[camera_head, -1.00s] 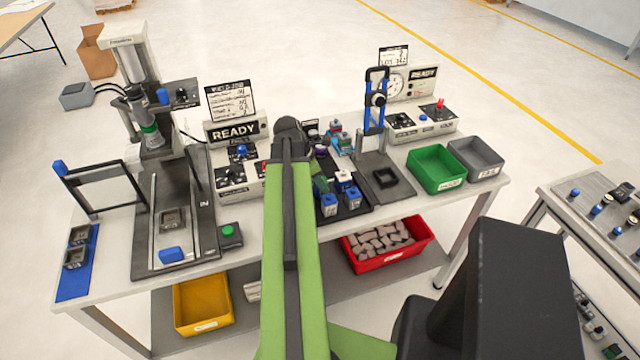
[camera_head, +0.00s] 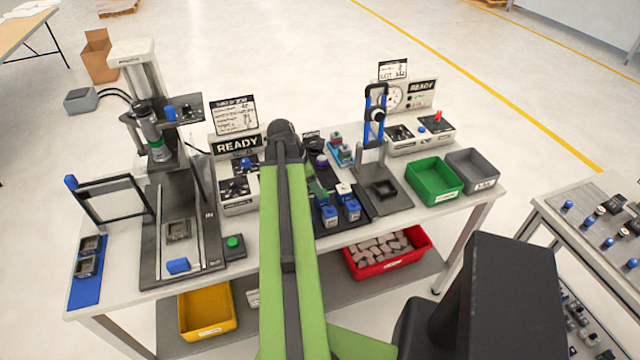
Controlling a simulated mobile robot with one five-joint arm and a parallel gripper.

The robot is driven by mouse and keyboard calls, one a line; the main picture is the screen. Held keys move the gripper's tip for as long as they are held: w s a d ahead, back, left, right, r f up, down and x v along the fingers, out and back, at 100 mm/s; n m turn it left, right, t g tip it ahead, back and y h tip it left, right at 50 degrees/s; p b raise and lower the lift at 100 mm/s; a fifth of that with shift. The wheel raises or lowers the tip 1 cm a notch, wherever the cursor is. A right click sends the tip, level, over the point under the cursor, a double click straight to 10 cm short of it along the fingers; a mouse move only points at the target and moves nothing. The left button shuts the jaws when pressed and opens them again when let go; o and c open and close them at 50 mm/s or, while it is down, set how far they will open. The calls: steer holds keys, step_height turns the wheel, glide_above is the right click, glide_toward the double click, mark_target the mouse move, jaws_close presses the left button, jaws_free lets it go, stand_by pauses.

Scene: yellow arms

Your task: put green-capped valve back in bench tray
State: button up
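The dark bench tray (camera_head: 362,221) lies at the middle of the bench, partly behind my green arm. Several small valves stand in it, including blue-and-white ones (camera_head: 351,210). A green part (camera_head: 319,190) shows just right of my arm at the tray's left side. It may be the green-capped valve, but it is too small and too covered to be sure. My arm reaches forward over the bench, and its dark end joint hides what lies beyond. My gripper's fingers are out of sight, so neither their opening nor anything in them shows.
A press (camera_head: 155,140) stands at the left, with a READY box (camera_head: 238,146) beside it. A blue-framed fixture (camera_head: 376,115) stands right of the tray. Green (camera_head: 435,181) and grey (camera_head: 472,170) bins sit at the right. Red (camera_head: 425,250) and yellow (camera_head: 207,310) bins are below.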

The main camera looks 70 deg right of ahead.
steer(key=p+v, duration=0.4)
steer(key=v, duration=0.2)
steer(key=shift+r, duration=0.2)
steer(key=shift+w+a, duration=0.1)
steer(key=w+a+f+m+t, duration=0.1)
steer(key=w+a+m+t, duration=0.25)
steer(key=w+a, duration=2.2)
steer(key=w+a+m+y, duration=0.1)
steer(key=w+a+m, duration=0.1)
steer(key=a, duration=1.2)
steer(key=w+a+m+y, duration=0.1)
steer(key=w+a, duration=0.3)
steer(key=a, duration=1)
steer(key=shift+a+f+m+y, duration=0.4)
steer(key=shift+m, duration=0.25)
